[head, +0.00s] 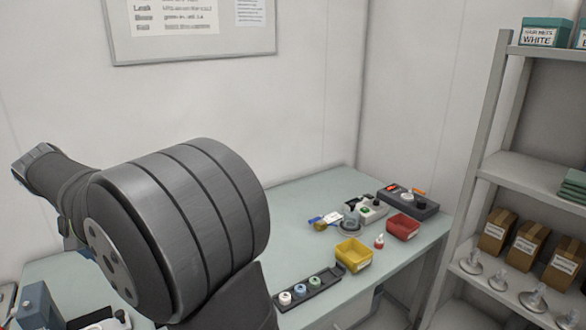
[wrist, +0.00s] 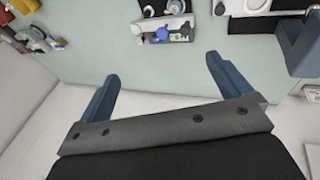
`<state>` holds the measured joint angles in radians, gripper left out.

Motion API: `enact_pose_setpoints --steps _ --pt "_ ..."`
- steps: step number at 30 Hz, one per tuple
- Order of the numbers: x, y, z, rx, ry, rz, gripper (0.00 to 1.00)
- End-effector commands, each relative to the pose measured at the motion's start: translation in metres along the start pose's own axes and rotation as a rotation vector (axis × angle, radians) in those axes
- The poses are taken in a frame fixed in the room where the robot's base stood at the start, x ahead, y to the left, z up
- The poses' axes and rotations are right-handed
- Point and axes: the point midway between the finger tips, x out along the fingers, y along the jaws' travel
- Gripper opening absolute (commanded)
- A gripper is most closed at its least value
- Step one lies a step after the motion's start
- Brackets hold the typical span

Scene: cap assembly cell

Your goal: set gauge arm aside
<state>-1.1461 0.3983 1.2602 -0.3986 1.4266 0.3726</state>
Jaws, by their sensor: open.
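My gripper (wrist: 164,84) shows in the wrist view with its two blue-grey fingers spread wide and nothing between them. It hangs over the table's edge, with pale floor below. I cannot pick out the gauge arm for certain. A small dark station (wrist: 172,27) with a white round part and a blue knob lies beyond the fingers, apart from them. In the head view, a dark grey box with a red display (head: 408,203) stands at the table's far end, beside a white unit (head: 372,211). My arm hides much of the table's left part there, and the gripper itself.
On the table (head: 300,208) are a yellow bin (head: 353,255), a red bin (head: 402,227), a red-capped bottle (head: 379,241) and a black tray of caps (head: 308,290). A blue block (wrist: 302,42) stands close right of the fingers. A shelf rack (head: 480,150) stands at right.

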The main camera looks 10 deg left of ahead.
Motion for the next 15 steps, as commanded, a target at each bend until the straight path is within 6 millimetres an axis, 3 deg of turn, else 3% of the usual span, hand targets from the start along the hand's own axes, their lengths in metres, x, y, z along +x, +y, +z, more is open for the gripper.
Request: enact_pose_setpoints --steps 1,9,15 --pt "0.000 0.000 0.000 0.000 0.000 0.000 0.84" --pt "0.000 0.001 -0.002 -0.003 -0.010 -0.012 0.31" --pt "-0.007 0.012 -0.025 -0.075 -0.110 -0.180 0.29"
